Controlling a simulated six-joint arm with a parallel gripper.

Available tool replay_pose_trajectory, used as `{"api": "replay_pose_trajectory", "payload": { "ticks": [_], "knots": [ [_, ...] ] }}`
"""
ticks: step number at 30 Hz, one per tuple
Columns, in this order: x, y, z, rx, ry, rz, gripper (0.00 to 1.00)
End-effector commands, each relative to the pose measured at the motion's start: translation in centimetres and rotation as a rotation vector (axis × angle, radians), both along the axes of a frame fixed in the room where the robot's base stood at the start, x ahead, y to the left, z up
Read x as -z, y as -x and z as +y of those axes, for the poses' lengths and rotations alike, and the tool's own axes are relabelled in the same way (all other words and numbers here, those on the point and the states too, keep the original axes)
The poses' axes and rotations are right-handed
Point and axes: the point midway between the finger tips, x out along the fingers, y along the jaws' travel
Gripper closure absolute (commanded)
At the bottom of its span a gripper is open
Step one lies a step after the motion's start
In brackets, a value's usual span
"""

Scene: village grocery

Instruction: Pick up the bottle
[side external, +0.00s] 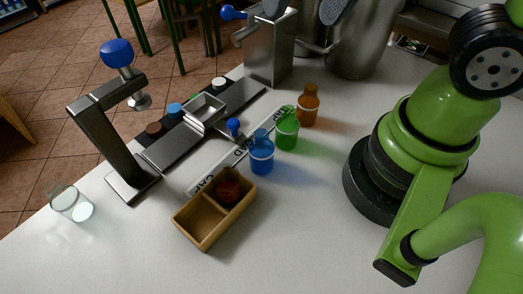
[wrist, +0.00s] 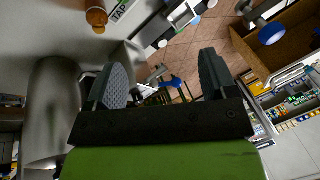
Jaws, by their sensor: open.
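Three small bottles stand upright in a row on the pale counter: a blue one (side external: 261,153), a green one (side external: 287,129) and an orange-brown one (side external: 308,106). The task does not say which bottle. The orange-brown bottle also shows at the top left of the wrist view (wrist: 97,16). My gripper (side external: 306,12) is at the top edge of the side view, up and behind the bottles. In the wrist view its two fingers (wrist: 162,78) are wide apart with nothing between them.
A wooden box (side external: 198,236) with a dark red item stands in front of the bottles. A metal press with a blue knob (side external: 117,53) and a rail with caps are left. A clear glass (side external: 73,204) is near the left edge. Metal containers (side external: 362,45) stand behind.

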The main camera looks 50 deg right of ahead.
Motion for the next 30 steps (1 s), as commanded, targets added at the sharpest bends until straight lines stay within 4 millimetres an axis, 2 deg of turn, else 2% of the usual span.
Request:
{"api": "replay_pose_trajectory", "payload": {
  "ticks": [1,5,9,12,25,30],
  "knots": [
    [1.5,-0.6,0.8,0.004,0.011,0.061,0.22],
    [5.3,-1.6,2.8,0.046,0.043,0.182,0.22],
    [9.2,-1.8,4.6,0.086,0.087,0.279,0.22],
    [11.3,-1.5,5.4,0.109,0.115,0.322,0.22],
    [16.4,-1.3,6.0,0.131,0.139,0.356,0.22],
    [17.6,-1.3,6.0,0.131,0.137,0.353,0.22]
  ]
}}
